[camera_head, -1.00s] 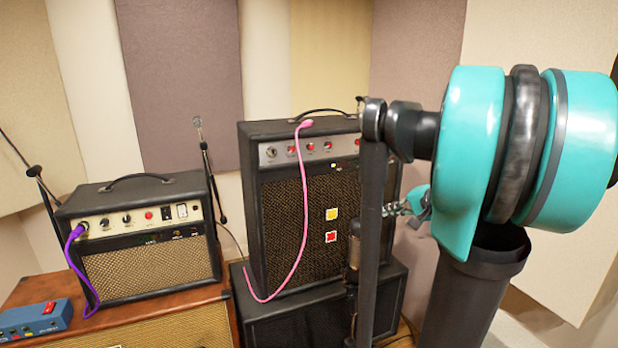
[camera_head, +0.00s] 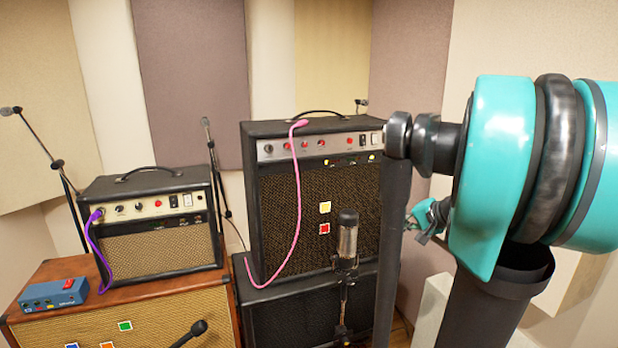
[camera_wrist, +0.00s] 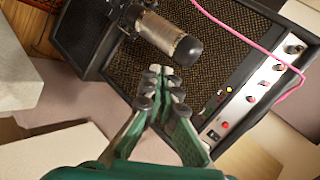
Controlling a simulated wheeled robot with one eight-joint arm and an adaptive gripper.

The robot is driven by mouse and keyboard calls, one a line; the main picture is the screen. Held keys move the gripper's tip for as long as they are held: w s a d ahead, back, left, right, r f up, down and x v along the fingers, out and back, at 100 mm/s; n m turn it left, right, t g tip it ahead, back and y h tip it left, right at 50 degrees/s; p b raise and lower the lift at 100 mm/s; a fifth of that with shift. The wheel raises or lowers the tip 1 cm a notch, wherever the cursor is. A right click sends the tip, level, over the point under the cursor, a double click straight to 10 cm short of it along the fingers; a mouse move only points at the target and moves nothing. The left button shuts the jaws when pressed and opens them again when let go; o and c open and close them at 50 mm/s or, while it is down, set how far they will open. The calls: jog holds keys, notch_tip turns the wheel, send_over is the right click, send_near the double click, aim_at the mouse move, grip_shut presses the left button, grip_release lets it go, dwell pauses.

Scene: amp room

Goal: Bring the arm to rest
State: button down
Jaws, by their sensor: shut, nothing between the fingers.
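My arm (camera_head: 505,170), with teal and black links, stands at the right of the head view. My gripper (camera_wrist: 165,78) shows in the wrist view with its fingertips together and nothing between them. In the head view a small part of the gripper (camera_head: 428,215) shows, partly hidden behind my dark arm link. In the wrist view the silver and black microphone (camera_wrist: 170,35) is just beyond the fingertips, with a gap that I cannot judge exactly.
The tall black amp (camera_head: 330,215) with a pink cable (camera_head: 298,200) stands behind the microphone. A smaller amp (camera_head: 150,225) with a purple cable and a blue pedal (camera_head: 53,294) sit on the brown cabinet (camera_head: 222,315). Microphone stands (camera_head: 45,155) stand at the left.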

jog(key=s+a+f+n+g+h, duration=0.2)
jog(key=s+a+f+n+h, duration=0.1)
jog(key=s+f, duration=0.6)
jog(key=s+a+f+n+g+h, duration=0.2)
jog(key=s+f+n, duration=0.3)
jog(key=s+f, duration=0.4)
jog(key=shift+s+a+f+g+h, duration=0.25)
jog(key=shift+s+a+g+h, duration=0.2)
jog(key=shift+s+a, duration=0.2)
jog(key=c, duration=2.2)
grip_release()
